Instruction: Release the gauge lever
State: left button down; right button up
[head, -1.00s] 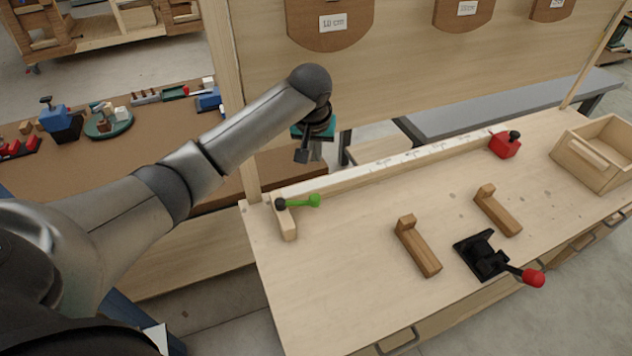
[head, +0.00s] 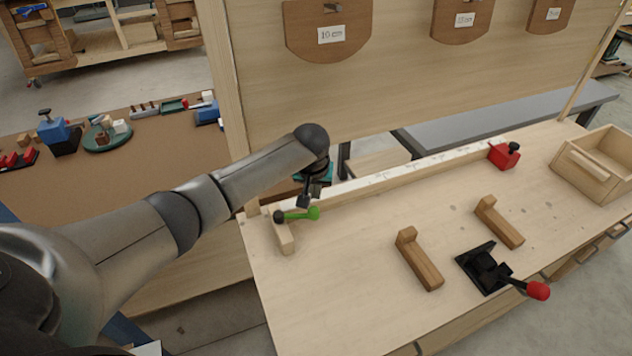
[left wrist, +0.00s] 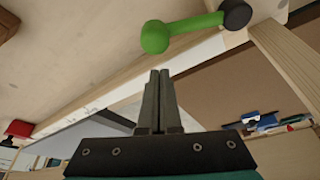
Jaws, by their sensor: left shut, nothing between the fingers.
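The gauge lever (head: 300,215) is green with a black pivot, mounted on a short wooden block (head: 284,238) at the left end of the ruled fence. It points right in the head view. In the left wrist view, the lever (left wrist: 184,28) lies just beyond my fingertips, its round green end nearest them. My left gripper (head: 303,203) is shut and empty, close behind and above the green end in the head view. A small gap to the lever shows in the wrist view, where the fingers (left wrist: 158,78) are together. My right gripper is not seen.
A ruled fence (head: 400,172) runs along the bench's back edge to a red stop (head: 503,155). Two wooden blocks (head: 420,260) and a black clamp with a red knob (head: 490,268) stand on the bench. An open wooden box (head: 597,165) is at right.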

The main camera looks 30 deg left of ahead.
pick_arm(q)
jog(key=shift+s+d, duration=0.3)
jog(key=shift+s, duration=0.65)
jog(key=shift+s+d+m+p, duration=0.2)
jog(key=shift+m+p, duration=0.1)
jog(key=shift+p, duration=0.55)
